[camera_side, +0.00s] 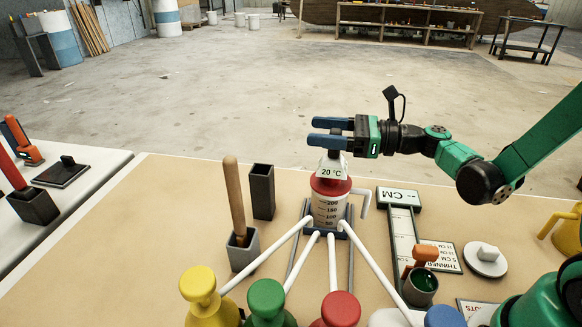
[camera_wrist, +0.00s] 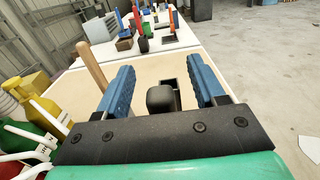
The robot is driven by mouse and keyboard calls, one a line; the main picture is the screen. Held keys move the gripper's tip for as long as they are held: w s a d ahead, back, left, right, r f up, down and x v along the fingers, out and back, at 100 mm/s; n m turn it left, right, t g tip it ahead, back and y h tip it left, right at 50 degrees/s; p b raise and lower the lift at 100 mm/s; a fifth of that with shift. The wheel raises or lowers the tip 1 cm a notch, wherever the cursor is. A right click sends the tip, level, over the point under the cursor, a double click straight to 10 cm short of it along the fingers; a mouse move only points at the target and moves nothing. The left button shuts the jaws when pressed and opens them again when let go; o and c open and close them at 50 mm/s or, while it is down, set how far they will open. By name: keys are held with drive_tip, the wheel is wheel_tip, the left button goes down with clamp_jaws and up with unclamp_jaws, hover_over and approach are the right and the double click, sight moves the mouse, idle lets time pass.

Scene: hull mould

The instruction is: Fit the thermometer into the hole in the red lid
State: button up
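The thermometer has a white "20 °C" display (camera_side: 331,171) and stands at the red lid (camera_side: 330,186) on top of the clear, graduated beaker (camera_side: 328,209). Its display is just above the lid; the stem and hole are hidden, so I cannot see how deep it sits. My gripper (camera_side: 313,131) is directly above the display, with its blue fingers level. In the wrist view, the thermometer's dark knob (camera_wrist: 163,98) lies between the fingers of my gripper (camera_wrist: 160,66), with a clear gap on both sides. The fingers are open and apart from the knob.
White tubes (camera_side: 332,262) run from the beaker's stand to several colored pump bottles (camera_side: 266,302) in front. A wooden stick (camera_side: 234,198) stands in a grey holder, beside a dark square holder (camera_side: 262,191). A CM gauge (camera_side: 403,230) lies to the right.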

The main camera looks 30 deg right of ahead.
drive_tip(key=shift+d, duration=0.1)
drive_tip(key=v, duration=0.5)
drive_tip(key=shift+s+d, duration=0.15)
drive_tip(key=shift+s, duration=0.1)
drive_tip(key=s+f+n+g+h, duration=0.1)
drive_tip(key=s+n+g+h, duration=0.2)
drive_tip(key=n, duration=1)
drive_tip(key=s+f+n+g+h, duration=0.2)
drive_tip(key=n+h, duration=0.7)
drive_tip(key=n, duration=0.5)
drive_tip(key=shift+s+a+f+g+h, duration=0.3)
drive_tip(key=shift+s+a+g, duration=0.1)
drive_tip(key=shift+s, duration=0.2)
